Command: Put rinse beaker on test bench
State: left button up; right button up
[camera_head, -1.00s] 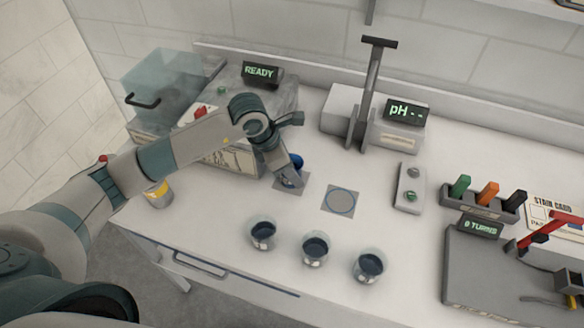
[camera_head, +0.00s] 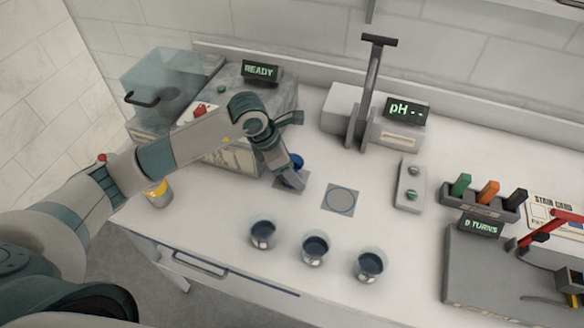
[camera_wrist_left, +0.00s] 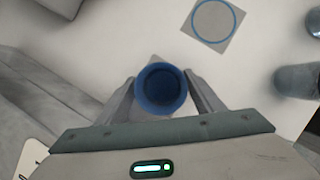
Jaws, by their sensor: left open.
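A blue-rimmed beaker (camera_head: 295,161), seemingly the rinse beaker, stands upright on a grey square pad (camera_head: 281,186) on the white bench (camera_head: 220,212). My left gripper (camera_head: 289,177) is down at the beaker and partly hides it. In the left wrist view the blue beaker (camera_wrist_left: 160,90) sits between the two spread fingers of the left gripper (camera_wrist_left: 161,82). The jaws are open, with one finger on each side; whether either touches is hard to tell. A second grey pad with a blue ring (camera_head: 340,199) lies empty to the right. My right gripper is not in view.
Three clear beakers of dark liquid (camera_head: 315,249) stand near the front edge. A READY machine (camera_head: 261,72) is behind my arm, and a pH meter (camera_head: 407,110) stands at the back.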

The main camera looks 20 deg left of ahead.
pick_arm(q)
jog(key=shift+s, duration=0.15)
jog(key=b+v, duration=0.3)
jog(key=v, duration=0.9)
jog(key=shift+r, duration=0.15)
